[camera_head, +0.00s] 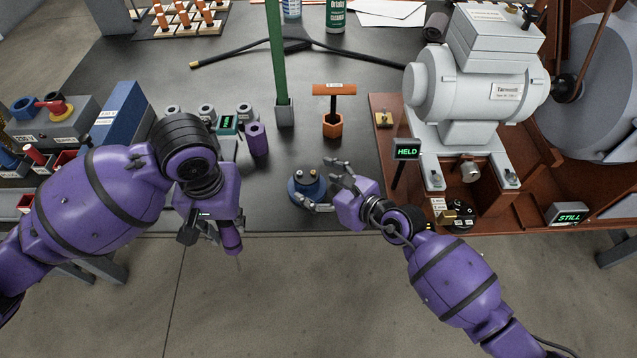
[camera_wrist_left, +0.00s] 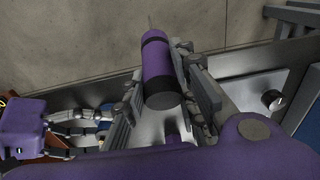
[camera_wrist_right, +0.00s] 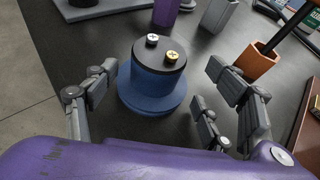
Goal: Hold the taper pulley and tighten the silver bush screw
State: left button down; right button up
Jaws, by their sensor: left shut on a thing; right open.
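The taper pulley (camera_head: 307,187) is a blue flanged round piece standing upright on the dark bench. In the right wrist view the pulley (camera_wrist_right: 152,92) has a dark top with a silver screw (camera_wrist_right: 152,39) and a brass screw (camera_wrist_right: 172,56). My right gripper (camera_head: 326,188) is open, with its fingers spread on either side of the pulley; I see gaps between them and it. My left gripper (camera_head: 214,232) is shut on a purple driver (camera_wrist_left: 162,75) with a dark band and a thin shaft. It is near the bench's front edge, left of the pulley.
A grey motor (camera_head: 475,90) on a brown base stands at the right, with a "HELD" display (camera_head: 407,151) beside it. An orange holder (camera_head: 333,125) with a T-handle and a grey block (camera_head: 285,112) with a green post stand behind the pulley.

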jog(key=shift+r, duration=0.15)
dwell(0.4)
jog(key=shift+r+p, duration=0.2)
jog(key=shift+p, duration=0.25)
jog(key=c, duration=1.4)
jog(key=shift+s+f, duration=0.1)
jog(key=shift+f, duration=0.05)
